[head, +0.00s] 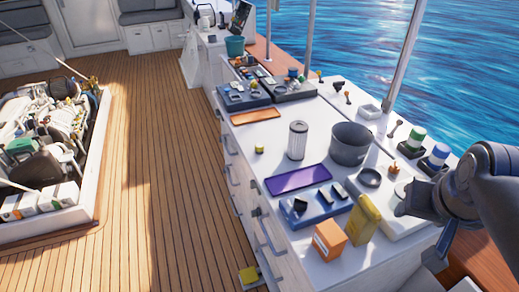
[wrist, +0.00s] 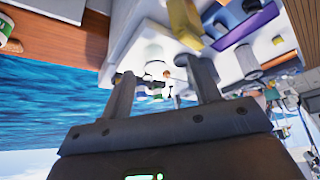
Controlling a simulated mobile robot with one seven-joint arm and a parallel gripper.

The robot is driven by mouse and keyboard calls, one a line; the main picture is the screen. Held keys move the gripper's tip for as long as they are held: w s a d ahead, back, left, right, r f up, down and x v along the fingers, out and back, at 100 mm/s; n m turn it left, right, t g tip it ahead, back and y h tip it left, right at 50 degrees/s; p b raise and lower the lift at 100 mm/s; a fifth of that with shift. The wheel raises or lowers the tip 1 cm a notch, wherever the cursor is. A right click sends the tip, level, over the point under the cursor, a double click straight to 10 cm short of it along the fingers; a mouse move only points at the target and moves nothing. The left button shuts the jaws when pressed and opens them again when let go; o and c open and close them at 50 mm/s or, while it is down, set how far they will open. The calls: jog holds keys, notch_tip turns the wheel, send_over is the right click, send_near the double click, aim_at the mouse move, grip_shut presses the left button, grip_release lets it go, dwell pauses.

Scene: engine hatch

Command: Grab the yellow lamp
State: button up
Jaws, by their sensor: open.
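I cannot tell for sure which yellow thing is the lamp.
The white counter (head: 268,155) carries an orange box (head: 329,240), a purple tray (head: 298,180), a dark grey pot (head: 350,144), a white cylinder (head: 297,140) and jars. An open engine hatch (head: 98,165) is at left. The wooden deck (head: 170,170) between is clear.

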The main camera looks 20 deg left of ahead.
jog(key=w+a+r+n, duration=0.1)
jog(key=w+a+r, duration=0.1)
jog(key=w+a, duration=0.8)
jog(key=n+g+y, duration=0.2)
jog(key=n, duration=0.2)
send_over(260, 146)
jog(key=s+d, duration=0.1)
jog(key=s, duration=0.1)
jog(key=f, duration=2)
jog(key=shift+w+d+f, duration=0.1)
jog(key=shift+w+f, duration=0.15)
jog(key=shift+f, duration=0.05)
jog(key=shift+x, duration=2.75)
jog(key=shift+s, duration=0.1)
jog(key=shift+c, duration=0.4)
jog(key=c, duration=1)
